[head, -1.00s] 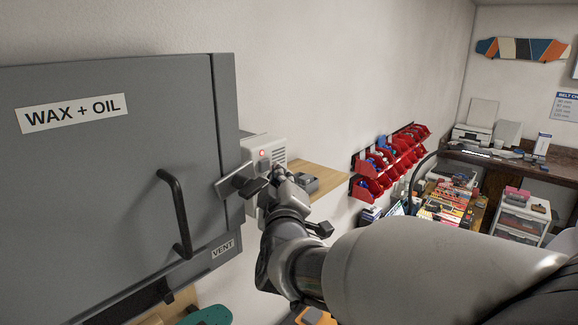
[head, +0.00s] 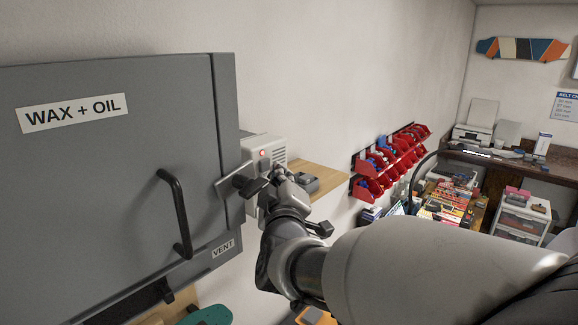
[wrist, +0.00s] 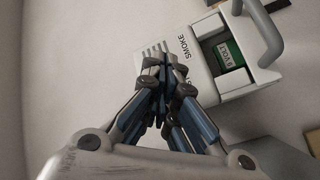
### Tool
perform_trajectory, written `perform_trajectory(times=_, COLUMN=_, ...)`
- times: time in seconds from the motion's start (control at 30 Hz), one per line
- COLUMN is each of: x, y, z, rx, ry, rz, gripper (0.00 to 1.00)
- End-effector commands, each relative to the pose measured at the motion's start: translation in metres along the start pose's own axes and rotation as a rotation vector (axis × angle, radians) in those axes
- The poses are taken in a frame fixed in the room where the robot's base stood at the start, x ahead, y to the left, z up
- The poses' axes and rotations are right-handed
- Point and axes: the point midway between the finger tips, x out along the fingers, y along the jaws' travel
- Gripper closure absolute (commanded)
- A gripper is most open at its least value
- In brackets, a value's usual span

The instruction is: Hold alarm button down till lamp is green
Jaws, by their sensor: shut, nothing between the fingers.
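The smoke alarm (head: 279,151) is a white box with a slotted grille, mounted on the wall beside the grey cabinet. Its small lamp (head: 262,153) glows red. In the wrist view the alarm (wrist: 201,68) shows the word SMOKE and an open bay with a green 9 volt battery (wrist: 229,54). My gripper (wrist: 161,62) is shut and empty, its fingertips at the alarm's face beside the lettering. I cannot tell whether they touch it. The button is hidden behind the fingers. In the head view my gripper (head: 268,178) is just below the lamp.
The grey WAX + OIL cabinet (head: 110,170) with a black handle (head: 172,212) stands close on the left. A thin grey flap (head: 230,182) sticks out before the alarm. A wooden shelf (head: 318,172) lies right of it. Red bins (head: 385,165) hang farther right.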

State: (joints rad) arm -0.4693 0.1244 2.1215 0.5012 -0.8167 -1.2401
Motion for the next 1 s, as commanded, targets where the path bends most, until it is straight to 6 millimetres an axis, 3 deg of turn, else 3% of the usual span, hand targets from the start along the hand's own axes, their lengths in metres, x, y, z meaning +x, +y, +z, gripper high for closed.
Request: perform_trajectory(times=1.0, x=0.0088, y=-0.0066, z=-0.0065, rx=0.0, ry=0.0, rz=0.0, gripper=1.0)
